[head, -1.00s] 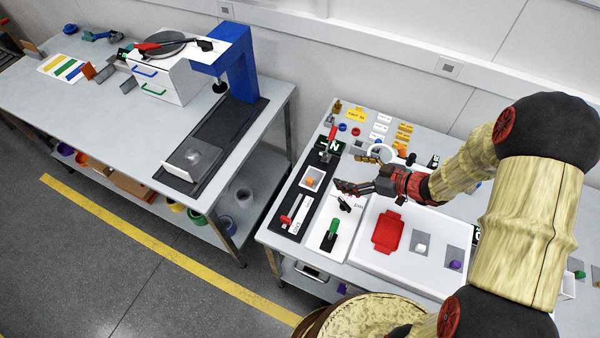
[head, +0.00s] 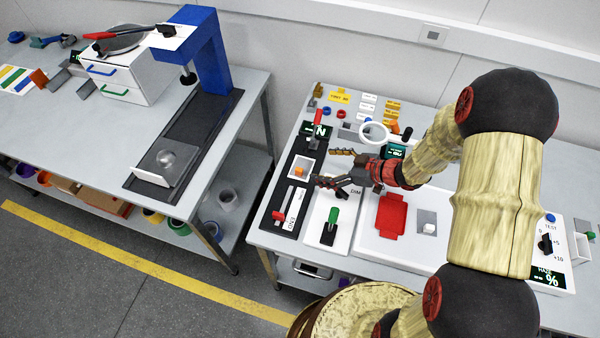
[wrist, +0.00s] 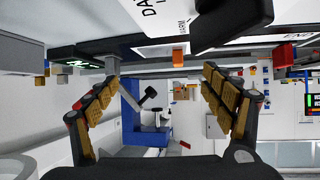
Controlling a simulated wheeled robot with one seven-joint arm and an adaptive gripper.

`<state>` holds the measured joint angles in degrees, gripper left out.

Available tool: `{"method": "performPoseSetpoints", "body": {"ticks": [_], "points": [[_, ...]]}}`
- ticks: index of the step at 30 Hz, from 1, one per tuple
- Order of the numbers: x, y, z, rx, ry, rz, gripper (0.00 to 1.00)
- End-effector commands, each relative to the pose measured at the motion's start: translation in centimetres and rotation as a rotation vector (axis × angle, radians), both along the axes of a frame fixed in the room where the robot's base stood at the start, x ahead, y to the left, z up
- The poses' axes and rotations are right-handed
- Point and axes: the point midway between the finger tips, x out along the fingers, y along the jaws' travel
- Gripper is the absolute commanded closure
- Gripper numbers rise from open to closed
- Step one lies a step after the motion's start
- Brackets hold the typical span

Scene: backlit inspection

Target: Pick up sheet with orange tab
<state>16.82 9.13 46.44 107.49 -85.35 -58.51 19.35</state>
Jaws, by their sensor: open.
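The orange tab (head: 299,172) stands on a small pale square sheet in a white-bordered recess of the black panel, left of my gripper in the head view. The tab also shows in the wrist view (wrist: 179,56), between and beyond my fingers, with a white surface (wrist: 160,48) behind it. My gripper (head: 331,168) points left toward the tab, its two fingers spread and empty. In the wrist view my gripper (wrist: 160,76) is open, with a clear gap between the fingers. The tab appears apart from both fingers.
A green-handled lever (head: 333,216) and a red-handled slider (head: 279,215) stand close by on the panel. A green-lit display (head: 317,130) sits behind the recess. A red holder (head: 391,215) and a grey sheet with a white tab (head: 429,229) lie on the white lightbox to the right.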

Motion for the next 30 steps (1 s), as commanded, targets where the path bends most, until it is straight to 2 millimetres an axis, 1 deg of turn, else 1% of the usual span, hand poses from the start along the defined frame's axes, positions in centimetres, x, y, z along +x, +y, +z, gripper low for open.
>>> {"method": "performPoseSetpoints", "body": {"ticks": [10,15,18,21,28,30], "points": [[1.3,2.8,-1.5,0.000,-0.001,0.003,0.18],[2.0,5.1,-2.6,0.000,0.000,0.004,0.18],[2.6,5.9,-3.1,0.000,0.000,0.003,0.18],[2.9,6.2,-3.3,0.000,0.000,0.001,0.18],[3.0,6.3,-3.2,0.000,0.000,0.000,0.18],[3.0,6.3,-3.2,0.000,0.000,0.000,0.22]]}}
